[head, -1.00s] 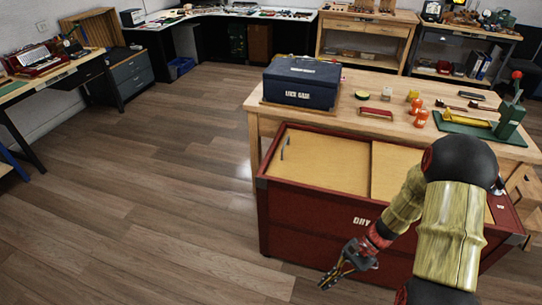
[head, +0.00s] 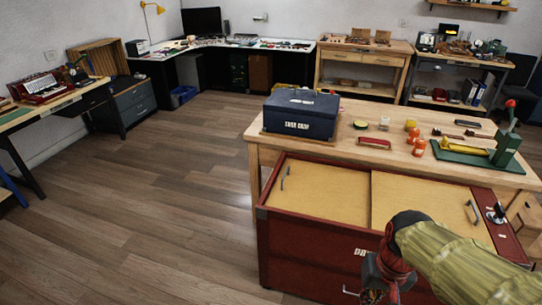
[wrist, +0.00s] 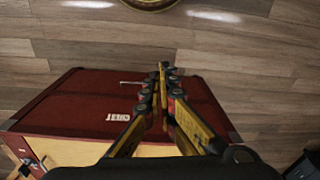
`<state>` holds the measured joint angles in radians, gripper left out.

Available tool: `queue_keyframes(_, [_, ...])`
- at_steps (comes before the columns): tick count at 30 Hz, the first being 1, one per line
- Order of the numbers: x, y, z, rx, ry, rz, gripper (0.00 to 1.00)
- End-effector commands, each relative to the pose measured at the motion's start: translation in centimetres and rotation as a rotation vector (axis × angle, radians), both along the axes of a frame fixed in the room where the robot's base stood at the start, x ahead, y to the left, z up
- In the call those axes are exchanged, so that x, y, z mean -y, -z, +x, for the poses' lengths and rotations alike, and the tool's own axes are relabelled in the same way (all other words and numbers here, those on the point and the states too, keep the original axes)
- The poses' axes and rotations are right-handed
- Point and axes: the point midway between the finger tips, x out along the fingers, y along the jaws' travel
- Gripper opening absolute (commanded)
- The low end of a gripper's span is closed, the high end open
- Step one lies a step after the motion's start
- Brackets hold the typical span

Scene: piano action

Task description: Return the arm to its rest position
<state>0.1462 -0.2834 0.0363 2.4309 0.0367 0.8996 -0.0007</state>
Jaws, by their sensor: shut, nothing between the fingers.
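My arm (head: 450,262) is at the lower right of the head view, folded low in front of the red cabinet. Its wrist end (head: 388,268) hangs by the cabinet's front face; the fingers are hard to make out there. In the wrist view my gripper (wrist: 163,72) has its yellow and black fingers brought together at the tips, with nothing between them. The red cabinet (wrist: 85,100) lies beyond and below the fingers; I cannot tell how close they are to it.
The red cabinet (head: 300,240) with wooden sliding lids stands against a wooden workbench (head: 350,134). The bench carries a dark blue case (head: 300,115), orange items and a green tool (head: 507,150). Open wooden floor (head: 150,215) lies to the left. More benches line the walls.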

Motion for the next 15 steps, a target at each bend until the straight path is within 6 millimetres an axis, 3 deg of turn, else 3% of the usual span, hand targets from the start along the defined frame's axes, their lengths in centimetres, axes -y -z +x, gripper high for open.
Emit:
queue_keyframes(9, [-1.7, -7.7, -2.4, 0.263, -0.096, -0.063, 0.0])
queue_keyframes(15, [-2.9, -11.7, -3.0, 0.397, -0.132, -0.069, 0.0])
